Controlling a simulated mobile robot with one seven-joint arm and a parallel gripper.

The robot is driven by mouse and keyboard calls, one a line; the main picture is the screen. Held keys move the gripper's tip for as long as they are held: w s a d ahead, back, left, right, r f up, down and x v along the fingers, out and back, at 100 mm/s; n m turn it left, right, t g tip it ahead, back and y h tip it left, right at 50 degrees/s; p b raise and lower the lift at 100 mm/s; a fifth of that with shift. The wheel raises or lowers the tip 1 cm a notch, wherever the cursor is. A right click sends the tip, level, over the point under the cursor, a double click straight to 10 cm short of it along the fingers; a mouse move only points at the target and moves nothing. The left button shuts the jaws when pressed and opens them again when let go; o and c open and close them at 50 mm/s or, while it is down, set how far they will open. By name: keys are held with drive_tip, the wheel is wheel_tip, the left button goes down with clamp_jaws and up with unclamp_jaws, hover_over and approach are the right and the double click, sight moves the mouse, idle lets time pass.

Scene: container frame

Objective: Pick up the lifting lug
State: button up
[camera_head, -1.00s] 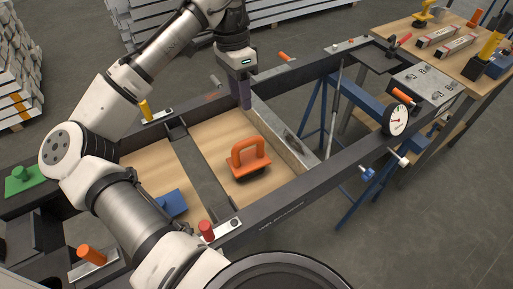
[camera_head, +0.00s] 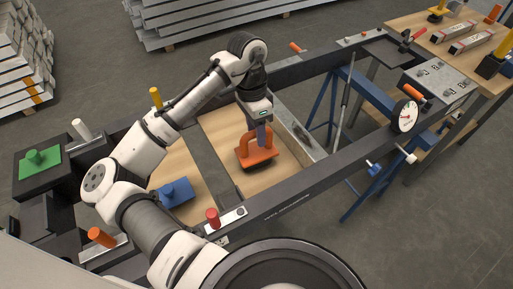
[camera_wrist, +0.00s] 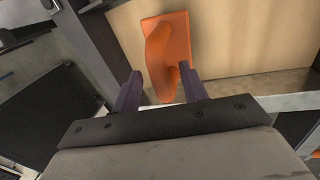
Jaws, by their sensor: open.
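The orange lifting lug (camera_head: 243,157), an upright loop handle on a flat base, sits on the light wooden board (camera_head: 222,128) inside the dark frame. My gripper (camera_head: 266,146) is directly over it, pointing down, and partly covers its handle in the head view. In the wrist view the lug (camera_wrist: 172,32) runs from the top middle down between my gripper's two dark fingers (camera_wrist: 161,72). The fingers are open, one on each side of the handle's near end. Gaps seem to remain, and contact cannot be told.
The dark frame rails (camera_head: 290,200) surround the board, with a pale metal bar (camera_head: 297,136) close on its right. A blue block with a knob (camera_head: 175,191) and a red-knobbed plate (camera_head: 226,220) stand nearby. A dial gauge (camera_head: 405,115) stands on the right rail.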

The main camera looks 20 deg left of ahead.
drive_tip(key=shift+s+f, duration=0.1)
drive_tip(key=shift+f, duration=0.35)
clamp_jaws()
drive_tip(key=shift+r, duration=0.2)
